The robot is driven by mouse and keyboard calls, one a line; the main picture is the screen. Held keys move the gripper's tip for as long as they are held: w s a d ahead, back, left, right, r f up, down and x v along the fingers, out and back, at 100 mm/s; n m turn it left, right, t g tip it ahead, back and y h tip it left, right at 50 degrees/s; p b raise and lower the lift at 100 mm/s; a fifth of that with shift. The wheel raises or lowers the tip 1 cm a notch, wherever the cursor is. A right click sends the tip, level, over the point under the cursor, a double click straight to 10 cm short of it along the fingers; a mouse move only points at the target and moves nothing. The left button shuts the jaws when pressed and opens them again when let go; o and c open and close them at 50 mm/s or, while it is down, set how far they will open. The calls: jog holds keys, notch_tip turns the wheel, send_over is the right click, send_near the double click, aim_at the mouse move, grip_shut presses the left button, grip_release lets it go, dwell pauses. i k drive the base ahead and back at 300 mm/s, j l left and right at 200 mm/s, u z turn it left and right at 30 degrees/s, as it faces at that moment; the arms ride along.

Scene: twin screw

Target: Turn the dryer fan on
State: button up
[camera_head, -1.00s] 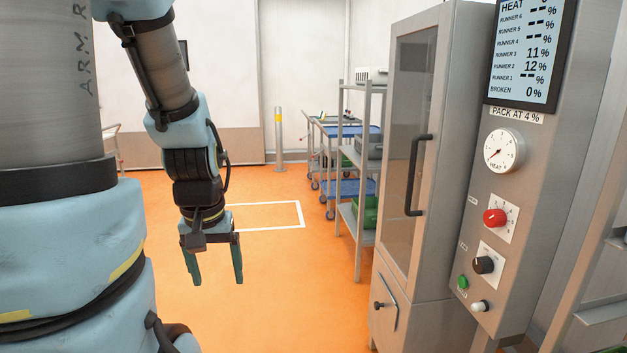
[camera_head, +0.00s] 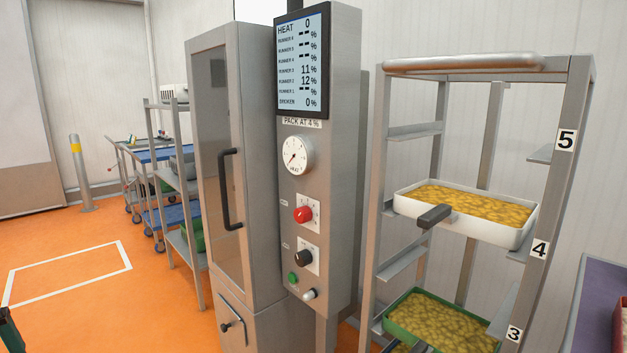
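The dryer's control panel (camera_head: 336,189) stands beside the tall cabinet with a glass door (camera_head: 214,130). The small labels are too blurred to read, so I cannot tell which control is the fan's. The screen (camera_head: 302,62) reads heat 0, runner 3 at 11% and runner 2 at 12%. Only a dark green finger of my gripper (camera_head: 10,332) shows at the lower left edge, far from the panel.
A rack (camera_head: 574,110) with numbered levels stands right of the panel, holding a white tray (camera_head: 480,228) and a green tray (camera_head: 400,322) of yellow pieces. Carts (camera_head: 150,190) stand behind left. Orange floor (camera_head: 110,315) is open at left.

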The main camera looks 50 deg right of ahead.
aim_at(304, 257)
jog(key=z, duration=1.45)
jog(key=k+u, duration=0.15)
jog(key=u, duration=0.35)
jog(key=k+j+u, duration=0.1)
jog(key=u, duration=0.35)
jog(key=j+u, duration=0.2)
jog(key=u, duration=0.3)
jog(key=k, duration=0.05)
